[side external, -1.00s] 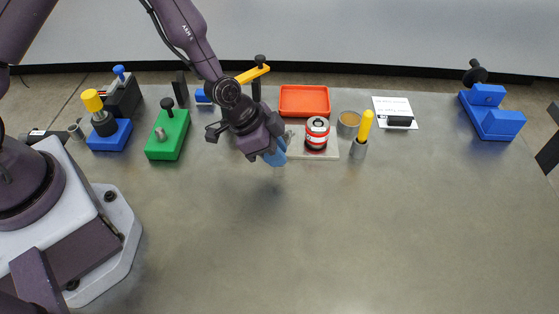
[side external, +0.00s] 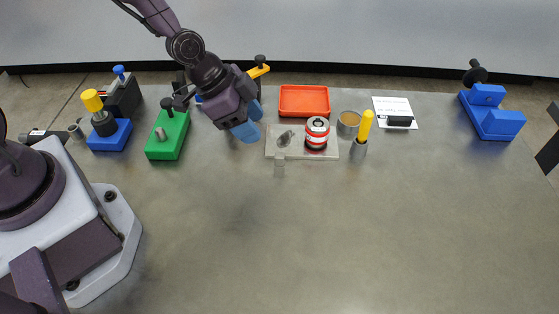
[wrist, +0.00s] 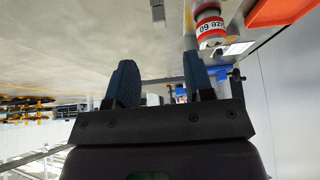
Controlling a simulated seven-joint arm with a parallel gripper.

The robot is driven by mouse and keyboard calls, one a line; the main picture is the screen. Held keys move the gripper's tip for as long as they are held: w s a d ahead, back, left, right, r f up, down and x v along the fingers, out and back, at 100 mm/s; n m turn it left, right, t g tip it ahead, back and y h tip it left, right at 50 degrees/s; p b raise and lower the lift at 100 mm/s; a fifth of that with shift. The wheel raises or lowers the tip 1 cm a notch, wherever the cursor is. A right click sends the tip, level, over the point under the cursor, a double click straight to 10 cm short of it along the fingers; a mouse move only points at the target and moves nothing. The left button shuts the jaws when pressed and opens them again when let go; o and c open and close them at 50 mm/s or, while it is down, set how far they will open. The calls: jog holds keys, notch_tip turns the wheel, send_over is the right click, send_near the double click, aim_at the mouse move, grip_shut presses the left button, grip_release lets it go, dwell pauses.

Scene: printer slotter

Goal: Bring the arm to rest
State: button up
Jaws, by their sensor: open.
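My gripper (side external: 252,122) hangs above the table near the green block, left of the pale plate, with nothing seen between its blue fingers. In the wrist view my gripper (wrist: 160,80) shows its two fingers spread apart. The pale plate (side external: 272,150) lies flat on the table with a small grey part on its left side. A red and white cylinder (side external: 317,134) stands upright on its right side, and it also shows in the wrist view (wrist: 210,28).
A green block (side external: 166,138) and a blue block with a yellow knob (side external: 108,134) stand left. An orange tray (side external: 304,101), a cup (side external: 348,124), a yellow-handled tool (side external: 364,128), a white card (side external: 392,106) and a blue fixture (side external: 492,115) stand right. The front table is clear.

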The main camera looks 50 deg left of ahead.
jog(key=s+a+r+n+g+y, duration=0.3)
jog(key=s+a+r+n+y, duration=0.2)
jog(key=s+a+r+n, duration=0.4)
jog(key=s+r+t, duration=0.4)
jog(key=s+r, duration=0.3)
jog(key=r, duration=0.6)
jog(key=shift+s+r+h, duration=0.15)
jog(key=shift+r+h, duration=0.25)
